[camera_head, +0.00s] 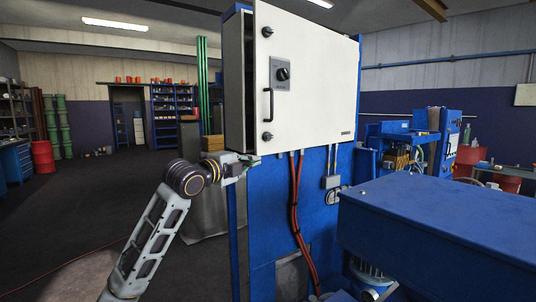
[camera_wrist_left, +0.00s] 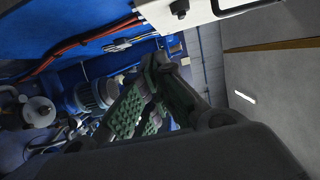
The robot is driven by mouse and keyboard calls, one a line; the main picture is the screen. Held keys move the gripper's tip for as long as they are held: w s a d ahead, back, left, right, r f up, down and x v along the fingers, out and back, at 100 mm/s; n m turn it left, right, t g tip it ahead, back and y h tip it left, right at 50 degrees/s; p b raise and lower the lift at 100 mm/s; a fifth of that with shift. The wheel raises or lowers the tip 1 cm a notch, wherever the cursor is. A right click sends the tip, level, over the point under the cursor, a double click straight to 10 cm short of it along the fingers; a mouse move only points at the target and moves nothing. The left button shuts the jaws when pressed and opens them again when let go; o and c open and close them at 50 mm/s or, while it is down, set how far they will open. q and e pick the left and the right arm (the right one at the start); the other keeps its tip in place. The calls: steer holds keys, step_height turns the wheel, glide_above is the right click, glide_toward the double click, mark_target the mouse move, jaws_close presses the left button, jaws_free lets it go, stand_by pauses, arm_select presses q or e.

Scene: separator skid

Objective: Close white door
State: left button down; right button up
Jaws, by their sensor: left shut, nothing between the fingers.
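The white door (camera_head: 312,75) is on a box mounted on a blue panel in the head view. It has a black handle (camera_head: 267,105) and a dark rotary switch near its left edge. The door stands ajar, with a dark gap at its left side between it and the box (camera_head: 233,85). My left gripper (camera_head: 253,160) is shut and empty, just below the door's lower left corner; I cannot tell whether it touches. In the left wrist view its fingers (camera_wrist_left: 160,85) are together, and a white edge (camera_wrist_left: 205,8) shows above them. My right gripper is not in view.
Red hoses (camera_head: 296,190) run down the blue panel below the box. A large blue cover (camera_head: 440,235) fills the lower right. A grey block (camera_head: 205,215) stands behind my left arm. Open dark floor (camera_head: 80,210) lies at left.

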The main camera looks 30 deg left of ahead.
mark_target(262, 153)
arm_select(q)
steer(key=shift+w, duration=0.15)
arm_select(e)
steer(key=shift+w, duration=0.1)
arm_select(q)
steer(key=shift+r, duration=0.1)
steer(key=w+a, duration=0.1)
steer(key=w, duration=0.2)
steer(key=w+a+p, duration=0.1)
steer(key=w, duration=0.3)
steer(key=w+a+p, duration=0.1)
steer(key=w, duration=0.3)
steer(key=shift+a, duration=0.15)
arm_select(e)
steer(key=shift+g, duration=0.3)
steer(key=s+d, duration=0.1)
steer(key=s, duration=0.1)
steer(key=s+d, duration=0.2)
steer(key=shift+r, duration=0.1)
